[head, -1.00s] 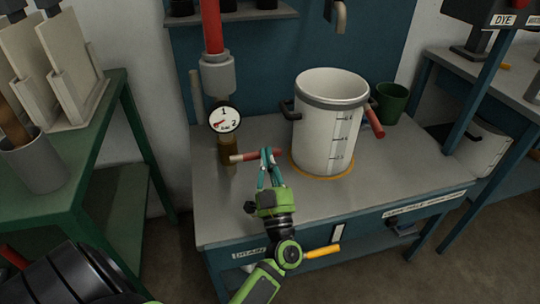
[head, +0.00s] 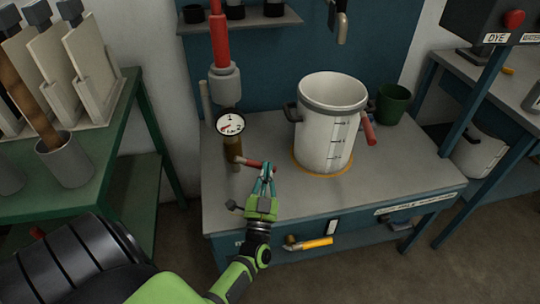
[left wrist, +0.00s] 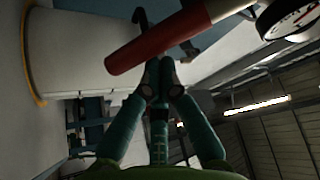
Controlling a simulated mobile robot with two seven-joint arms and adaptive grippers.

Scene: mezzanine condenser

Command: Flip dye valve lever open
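A lever with a red grip (head: 254,164) sticks out to the right from the brass valve body (head: 232,148) below a round gauge (head: 231,124). My left gripper (head: 267,172) is at the free end of the red grip. In the left wrist view the red grip (left wrist: 155,46) crosses just beyond the fingertips (left wrist: 160,82). The fingers are drawn together with no object visible between them. They look very close to the grip; I cannot tell whether they touch it. My right gripper is not in view.
A white graduated pot (head: 330,115) stands on the grey bench (head: 385,185) right of the lever, with a green cup (head: 392,103) behind it. A yellow-handled lever (head: 316,243) is on the bench front. A green rack table (head: 105,150) stands left.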

